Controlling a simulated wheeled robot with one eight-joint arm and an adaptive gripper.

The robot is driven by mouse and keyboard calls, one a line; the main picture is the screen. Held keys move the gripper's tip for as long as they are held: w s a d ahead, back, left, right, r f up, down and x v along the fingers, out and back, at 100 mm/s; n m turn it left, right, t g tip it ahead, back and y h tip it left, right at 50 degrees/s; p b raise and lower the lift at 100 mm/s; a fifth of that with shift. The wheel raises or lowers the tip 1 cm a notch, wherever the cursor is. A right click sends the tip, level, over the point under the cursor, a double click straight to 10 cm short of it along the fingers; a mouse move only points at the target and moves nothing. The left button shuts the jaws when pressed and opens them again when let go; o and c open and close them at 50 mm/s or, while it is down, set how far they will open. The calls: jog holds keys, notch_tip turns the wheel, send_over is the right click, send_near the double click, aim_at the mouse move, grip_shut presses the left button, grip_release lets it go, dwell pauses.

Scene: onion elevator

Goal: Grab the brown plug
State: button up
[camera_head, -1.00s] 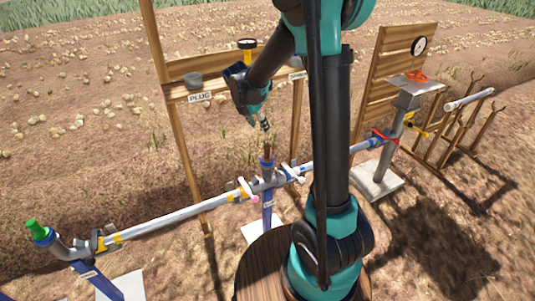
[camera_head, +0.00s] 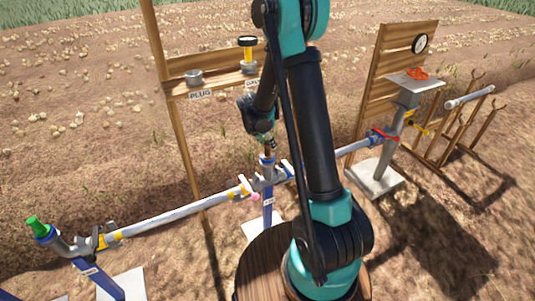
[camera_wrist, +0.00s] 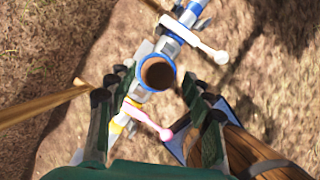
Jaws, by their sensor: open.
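The brown plug (camera_wrist: 157,73) sits upright in the blue-rimmed top of the middle pipe post; its round top lies between my fingers in the wrist view. In the head view the plug (camera_head: 267,159) shows just below my gripper (camera_head: 270,143). In the wrist view my gripper (camera_wrist: 157,90) is open, with one dark green finger on each side of the plug. I see a gap on both sides, more clearly on the right. Contact cannot be made out in the head view.
A green plug (camera_head: 34,224) caps the left end. A wooden rack (camera_head: 217,83) stands behind. A gauge board (camera_head: 395,65) stands at the right.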

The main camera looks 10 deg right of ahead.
jog(key=shift+x, duration=1)
grip_shut()
